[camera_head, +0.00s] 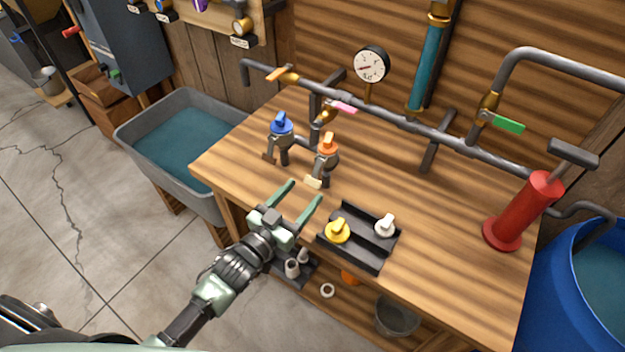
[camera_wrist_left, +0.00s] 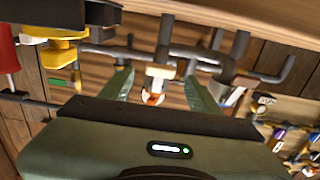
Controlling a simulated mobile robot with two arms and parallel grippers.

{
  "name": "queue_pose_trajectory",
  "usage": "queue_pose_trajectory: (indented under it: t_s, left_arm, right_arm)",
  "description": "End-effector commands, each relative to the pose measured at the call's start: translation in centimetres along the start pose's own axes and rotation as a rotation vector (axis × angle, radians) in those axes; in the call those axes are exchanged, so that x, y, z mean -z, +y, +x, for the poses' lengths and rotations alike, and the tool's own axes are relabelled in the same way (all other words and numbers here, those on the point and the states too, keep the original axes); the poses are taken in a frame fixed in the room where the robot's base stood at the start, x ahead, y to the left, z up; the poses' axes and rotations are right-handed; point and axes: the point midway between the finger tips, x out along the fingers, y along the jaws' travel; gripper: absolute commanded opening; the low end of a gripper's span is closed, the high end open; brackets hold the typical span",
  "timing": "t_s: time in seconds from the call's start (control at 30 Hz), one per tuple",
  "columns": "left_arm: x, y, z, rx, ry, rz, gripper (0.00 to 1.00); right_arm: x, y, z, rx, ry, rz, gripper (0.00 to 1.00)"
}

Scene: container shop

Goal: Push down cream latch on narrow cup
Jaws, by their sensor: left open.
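A grey cup-like fitting with an orange top (camera_head: 327,146) stands at the table's left part, with a cream latch (camera_head: 313,182) sticking out low on its near side. The latch also shows in the left wrist view (camera_wrist_left: 160,71), between my fingers in the picture. A similar fitting with a blue top (camera_head: 281,126) stands left of it, with a brown latch (camera_head: 269,158). My left gripper (camera_head: 307,190) is open and empty, its fingertips close in front of the cream latch. I cannot tell whether they touch it. My right gripper is not in view.
A black tray (camera_head: 350,258) with a yellow-topped piece (camera_head: 337,230) and a white-topped piece (camera_head: 385,225) lies right of my gripper. A pipe (camera_head: 400,121) runs behind. A red pump (camera_head: 520,212) stands at right. The table's middle is clear.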

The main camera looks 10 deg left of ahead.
Motion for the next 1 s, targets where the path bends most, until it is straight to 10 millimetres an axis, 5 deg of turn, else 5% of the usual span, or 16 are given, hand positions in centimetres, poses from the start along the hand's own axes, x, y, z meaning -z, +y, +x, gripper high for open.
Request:
queue_pose_trajectory:
  t_s: [0.3, 0.67, 0.9, 1.0]
  left_arm:
    - [0.1, -0.1, 4.6, 0.001, -0.001, 0.001, 0.62]
    - [-0.1, 0.0, 5.2, 0.001, -0.002, 0.001, 0.62]
    - [0.0, 0.0, 5.2, 0.001, -0.002, 0.001, 0.00]
    - [-0.2, 0.0, 5.2, 0.001, 0.002, 0.001, 0.00]
  right_arm:
    - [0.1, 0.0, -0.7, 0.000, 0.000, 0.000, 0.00]
    - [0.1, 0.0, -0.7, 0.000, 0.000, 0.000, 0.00]
    - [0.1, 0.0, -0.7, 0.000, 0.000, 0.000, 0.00]
    - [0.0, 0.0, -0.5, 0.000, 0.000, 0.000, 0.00]
